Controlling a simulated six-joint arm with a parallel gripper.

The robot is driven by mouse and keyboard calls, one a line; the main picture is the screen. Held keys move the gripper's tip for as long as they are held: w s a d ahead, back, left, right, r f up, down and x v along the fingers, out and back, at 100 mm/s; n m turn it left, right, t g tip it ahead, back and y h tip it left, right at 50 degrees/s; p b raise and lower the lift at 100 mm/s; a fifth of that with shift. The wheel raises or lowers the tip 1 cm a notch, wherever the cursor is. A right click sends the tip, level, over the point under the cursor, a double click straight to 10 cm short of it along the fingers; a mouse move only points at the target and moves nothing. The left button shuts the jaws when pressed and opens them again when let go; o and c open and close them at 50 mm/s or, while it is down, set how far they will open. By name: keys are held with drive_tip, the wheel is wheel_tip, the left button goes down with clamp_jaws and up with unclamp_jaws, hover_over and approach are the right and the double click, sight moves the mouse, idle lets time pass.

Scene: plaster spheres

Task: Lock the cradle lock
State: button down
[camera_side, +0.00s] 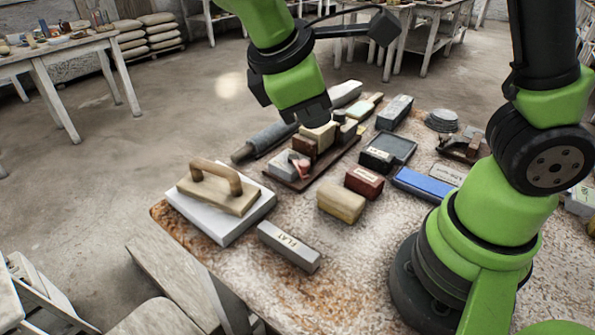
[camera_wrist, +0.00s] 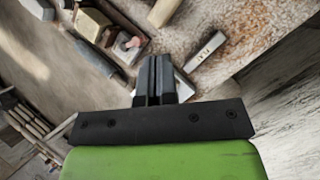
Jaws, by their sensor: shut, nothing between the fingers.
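A dark wooden tray (camera_side: 325,160) on the table holds a pale block, a brown block and a grey block. A small red part (camera_side: 301,168) sits by the grey block (camera_side: 287,163) at the tray's near end. I cannot tell for sure that this is the cradle lock, or its position. The red part also shows in the wrist view (camera_wrist: 133,42), up and left of my fingertips. My gripper (camera_wrist: 154,62) is shut and empty, its two dark fingers together. In the side view my wrist is above the tray, and the fingertips are hard to make out.
A wooden float (camera_side: 216,190) rests on a white slab (camera_side: 243,222) at the left. A grey block marked FLAT (camera_side: 289,246), a yellowish block (camera_side: 341,201) and a red-brown block (camera_side: 364,182) stand nearer. A grey roller (camera_side: 265,140) lies behind.

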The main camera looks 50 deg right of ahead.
sight(307, 167)
drive_tip(key=w+a+f+n+t+h, duration=0.1)
drive_tip(key=a+f+n+t+h, duration=0.1)
drive_tip(key=f+n, duration=0.4)
drive_tip(key=w+a+f+n+t+h, duration=0.2)
drive_tip(key=a+f+n+t+h, duration=0.1)
drive_tip(key=a+f+n+h, duration=0.2)
wheel_tip(307, 167, down, 4)
drive_tip(key=n+h, duration=0.1)
drive_tip(key=h, duration=0.1)
drive_tip(key=shift+w+a+r+h, duration=0.15)
drive_tip(key=shift+w+a+h, duration=0.05)
drive_tip(key=shift+w+h, duration=0.1)
drive_tip(key=x, duration=1.4)
drive_tip(key=shift+w, duration=0.15)
drive_tip(key=shift+s+d, duration=0.3)
drive_tip(key=shift+d, duration=0.05)
drive_tip(key=shift+s+d+r, duration=0.1)
drive_tip(key=shift+s+d, duration=0.5)
drive_tip(key=shift+d, duration=0.35)
drive_tip(key=shift+s+d, duration=0.2)
drive_tip(key=shift+d, duration=0.45)
drive_tip(key=shift+s+d, duration=0.2)
drive_tip(key=shift+d, duration=0.55)
